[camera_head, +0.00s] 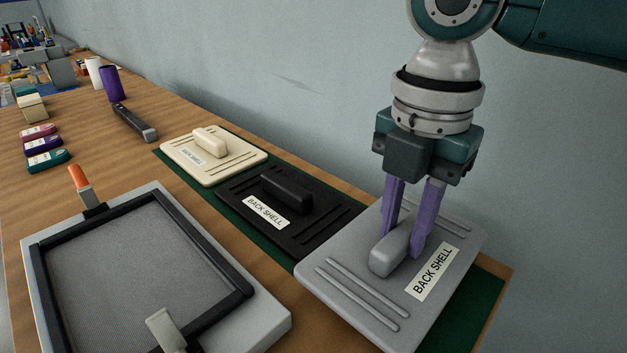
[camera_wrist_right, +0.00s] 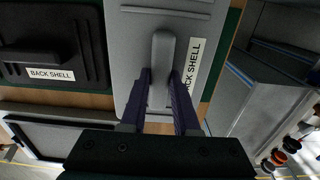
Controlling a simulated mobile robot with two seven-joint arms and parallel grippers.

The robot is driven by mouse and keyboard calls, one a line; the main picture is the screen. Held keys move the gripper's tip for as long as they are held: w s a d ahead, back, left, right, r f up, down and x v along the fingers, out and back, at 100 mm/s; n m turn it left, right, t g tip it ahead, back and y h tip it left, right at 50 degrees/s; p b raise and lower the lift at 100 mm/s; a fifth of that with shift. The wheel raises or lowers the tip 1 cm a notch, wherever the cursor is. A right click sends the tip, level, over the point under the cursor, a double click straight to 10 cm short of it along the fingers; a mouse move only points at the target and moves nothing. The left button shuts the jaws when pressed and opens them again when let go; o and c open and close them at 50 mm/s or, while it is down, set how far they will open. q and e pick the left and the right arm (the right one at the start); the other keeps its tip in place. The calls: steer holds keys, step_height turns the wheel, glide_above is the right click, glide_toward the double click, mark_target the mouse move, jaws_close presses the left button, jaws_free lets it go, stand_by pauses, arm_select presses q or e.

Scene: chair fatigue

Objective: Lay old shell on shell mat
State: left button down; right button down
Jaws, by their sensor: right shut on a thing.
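A grey back shell (camera_head: 350,290) with a raised handle and a "BACK SHELL" label is at the right end of the green shell mat (camera_head: 470,315). My right gripper (camera_head: 407,245) is shut on its handle, with the purple fingers on either side. The grey shell also shows in the right wrist view (camera_wrist_right: 135,45). It is over the mat and seems slightly tilted; I cannot tell whether it touches the mat. A black back shell (camera_head: 325,222) and a cream shell (camera_head: 235,166) lie on the mat to its left. My left gripper is not in view.
A grey framed mesh panel (camera_head: 140,270) with clamps lies at the front left. The wall runs close behind the mat.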

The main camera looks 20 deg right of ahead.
mark_target(405, 230)
steer(key=shift+f, duration=1.65)
steer(key=shift+f, duration=0.15)
steer(key=c, duration=0.7)
jaws_free()
steer(key=shift+o, duration=0.2)
